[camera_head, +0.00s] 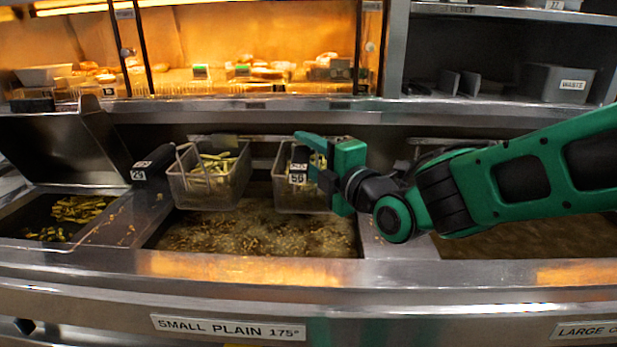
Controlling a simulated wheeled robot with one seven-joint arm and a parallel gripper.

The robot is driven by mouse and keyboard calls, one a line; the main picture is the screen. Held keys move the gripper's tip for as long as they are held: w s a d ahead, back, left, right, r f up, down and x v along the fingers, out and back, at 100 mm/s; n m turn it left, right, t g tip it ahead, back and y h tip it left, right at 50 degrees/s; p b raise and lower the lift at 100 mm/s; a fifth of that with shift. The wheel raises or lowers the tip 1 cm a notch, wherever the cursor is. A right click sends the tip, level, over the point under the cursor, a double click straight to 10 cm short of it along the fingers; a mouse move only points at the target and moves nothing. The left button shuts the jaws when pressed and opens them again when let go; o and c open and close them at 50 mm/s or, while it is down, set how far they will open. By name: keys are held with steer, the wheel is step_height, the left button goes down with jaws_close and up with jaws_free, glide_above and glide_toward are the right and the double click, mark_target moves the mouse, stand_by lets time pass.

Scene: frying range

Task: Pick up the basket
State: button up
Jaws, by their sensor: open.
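Two wire baskets hang over the middle fryer vat. The left basket (207,190) holds pale fries or similar pieces, and a dark handle tagged 29 (146,168) stands to its left. The right basket (295,197) is partly hidden behind my gripper, and some yellowish pieces show inside it. A dark handle with a white tag, seemingly 56 (298,170), is at this basket's front. My green gripper (306,155) is open, its fingers pointing left around or just in front of that tagged handle. I cannot tell whether they touch it.
The vat of bubbling oil (255,232) lies below the baskets. An open vat with food (68,215) is at the left under a raised lid (55,147). A grey waste bin (557,84) stands on the right shelf. The steel front ledge (250,268) is clear.

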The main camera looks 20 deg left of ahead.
jaws_close()
stand_by(1.4)
